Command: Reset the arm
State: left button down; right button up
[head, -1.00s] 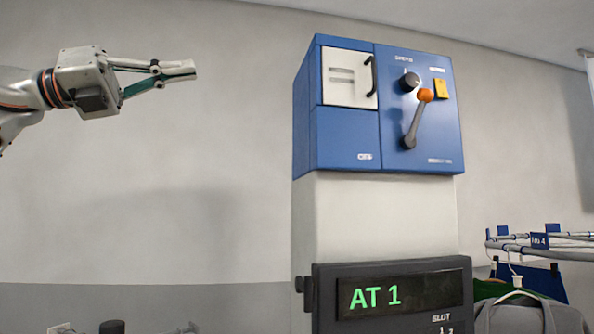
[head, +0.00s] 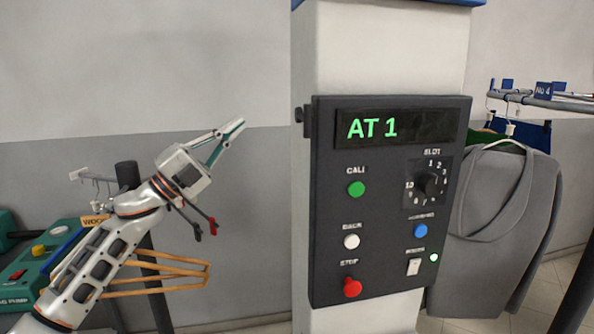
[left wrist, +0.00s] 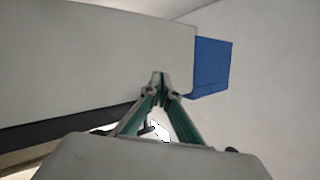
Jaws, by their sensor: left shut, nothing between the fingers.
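My left gripper (head: 236,129) is in the head view, left of the white column (head: 388,55), with its fingers pointing up and to the right. Its fingertips are together and hold nothing. In the left wrist view the closed fingertips (left wrist: 160,75) show in front of the pale column (left wrist: 90,60), apart from it as far as I can tell. My left arm comes up from the lower left. My right gripper is in neither view.
A black control panel (head: 325,280) on the column reads "AT 1" and has several buttons and a dial. A grey garment (head: 495,215) hangs from a rail at the right. Wooden hangers (head: 160,270) and a green machine (head: 38,272) are at the lower left, close to my left arm.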

pick_arm(q)
jog(key=s+a+f+n+t+y, duration=0.25)
jog(key=f+n+y, duration=0.3)
jog(key=f, duration=0.85)
jog(key=s+a+f+n+t+y, duration=0.1)
jog(key=s+f+n+y, duration=0.45)
jog(key=f, duration=0.95)
jog(key=a+f+n+t+y, duration=0.1)
jog(key=f+n+t+y, duration=0.15)
jog(key=f+n, duration=0.85)
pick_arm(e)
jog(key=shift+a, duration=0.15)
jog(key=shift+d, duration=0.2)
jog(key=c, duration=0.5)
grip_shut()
pick_arm(q)
jog(key=s+a+f+n+g+y, duration=0.2)
jog(key=s+f+g, duration=0.2)
jog(key=s+f, duration=1)
jog(key=s+a+f+n+g+y, duration=0.2)
jog(key=s+f+g+y, duration=0.1)
jog(key=s+f, duration=1.2)
jog(key=shift+s+a+g, duration=0.15)
jog(key=shift+s+g, duration=0.15)
jog(key=shift+g, duration=0.5)
jog(key=shift+f, duration=0.15)
